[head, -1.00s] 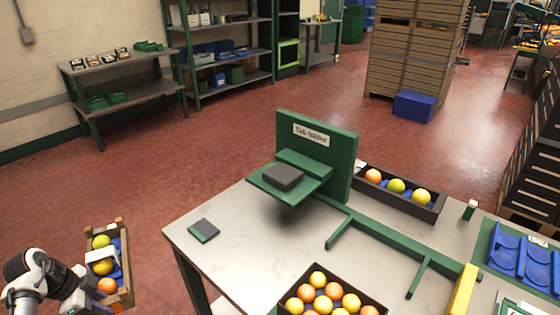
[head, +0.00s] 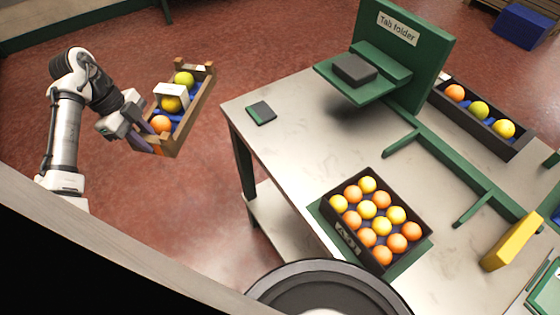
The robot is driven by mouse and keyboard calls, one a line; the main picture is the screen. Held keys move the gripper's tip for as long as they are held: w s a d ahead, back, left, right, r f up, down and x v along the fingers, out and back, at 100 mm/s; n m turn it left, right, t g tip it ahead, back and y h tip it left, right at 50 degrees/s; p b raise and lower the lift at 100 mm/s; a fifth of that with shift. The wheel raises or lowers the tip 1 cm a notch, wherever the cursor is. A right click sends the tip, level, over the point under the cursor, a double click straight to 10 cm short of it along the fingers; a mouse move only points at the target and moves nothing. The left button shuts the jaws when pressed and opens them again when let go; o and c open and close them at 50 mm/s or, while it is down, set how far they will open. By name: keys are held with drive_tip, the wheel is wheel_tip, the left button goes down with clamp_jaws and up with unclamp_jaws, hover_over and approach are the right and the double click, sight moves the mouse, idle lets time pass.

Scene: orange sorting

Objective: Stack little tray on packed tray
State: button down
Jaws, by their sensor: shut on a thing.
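The little tray (head: 190,124) is a narrow wooden tray with a blue liner. It holds a few orange and yellow-green fruits and a white label piece (head: 171,96). My gripper (head: 143,143) is shut on its near end and holds it in the air over the floor, left of the table. The tray looks somewhat tilted in the picture. The fingertips are partly hidden at the tray's end. The packed tray (head: 348,236), dark and labelled, is full of orange and yellow fruits. It stands on a green mat (head: 398,263) at the table's front, right of my gripper and apart from it.
The green tab folder (head: 420,45) stands at the table's back with a dark block on its shelf. A dark narrow tray (head: 508,142) with three fruits is behind it. Green rails (head: 440,155) and a yellow block (head: 510,242) are right. The tabletop's left part (head: 290,140) is mostly clear.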

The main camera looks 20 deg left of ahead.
drive_tip(key=w+d+b, duration=0.1)
drive_tip(key=w+d, duration=0.1)
drive_tip(key=d, duration=0.9)
drive_tip(key=w+d+b, duration=0.1)
drive_tip(key=w+d, duration=0.2)
drive_tip(key=d, duration=0.8)
drive_tip(key=w+d+b, duration=0.2)
drive_tip(key=d, duration=0.8)
drive_tip(key=shift+w+d, duration=0.2)
drive_tip(key=shift+d, duration=0.2)
drive_tip(key=shift+w+d+p, duration=0.15)
drive_tip(key=shift+w+d, duration=0.05)
drive_tip(key=shift+d, duration=0.65)
drive_tip(key=shift+w+d+p, duration=0.2)
drive_tip(key=shift+d, duration=0.7)
drive_tip(key=shift+w+d+p, duration=0.15)
drive_tip(key=shift+w+d, duration=0.05)
drive_tip(key=shift+d, duration=0.65)
drive_tip(key=shift+a+f+b, duration=0.1)
drive_tip(key=shift+f+b, duration=0.6)
drive_tip(key=shift+f, duration=0.1)
drive_tip(key=c, duration=1.3)
unclamp_jaws()
drive_tip(key=shift+o, duration=0.2)
drive_tip(key=v, duration=1.2)
drive_tip(key=shift+a, duration=0.1)
